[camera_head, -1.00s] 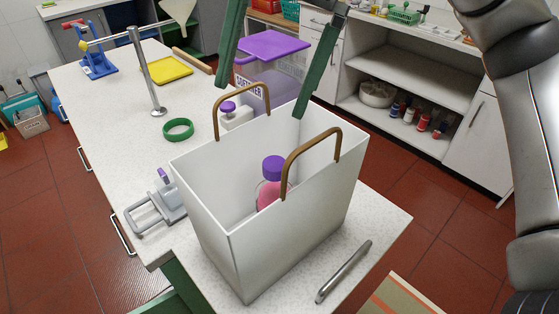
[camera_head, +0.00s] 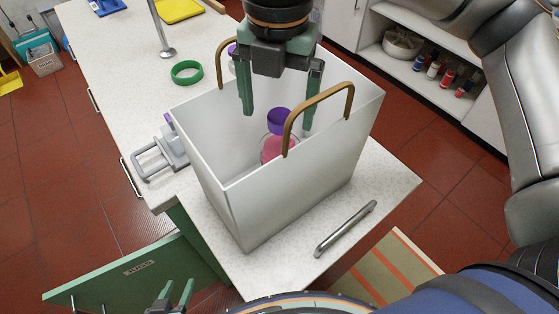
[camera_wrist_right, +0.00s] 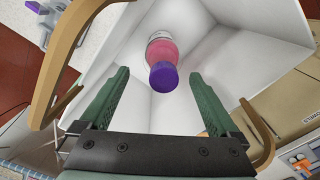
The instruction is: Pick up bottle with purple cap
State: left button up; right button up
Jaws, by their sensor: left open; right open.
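The bottle, pink with a purple cap (camera_head: 279,120), stands inside a white open-topped bag (camera_head: 225,215) with two brown handles. In the right wrist view the bottle's purple cap (camera_wrist_right: 163,76) points toward the camera, between and beyond the two green fingertips. My right gripper (camera_head: 278,112) is open and empty, pointing down into the bag's mouth between the handles, above and around the line to the cap. It does not touch the bottle in view. The bottle's lower part is hidden by the bag wall. My left gripper (camera_head: 176,286) is open and empty, low at the bottom edge.
The bag's handles (camera_head: 348,98) stand up on both sides of my right gripper. A green ring (camera_head: 187,72), a metal post (camera_head: 161,30) and a grey clamp-like device (camera_head: 165,150) are on the counter. A metal bar (camera_head: 345,229) lies at the front right.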

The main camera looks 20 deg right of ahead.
jog(key=shift+s+f+p, duration=0.15)
jog(key=shift+f+p, duration=0.05)
jog(key=shift+f, duration=1)
jog(key=shift+s+f+p, duration=0.15)
jog(key=shift+f+p, duration=0.05)
jog(key=shift+f, duration=0.95)
grip_shut()
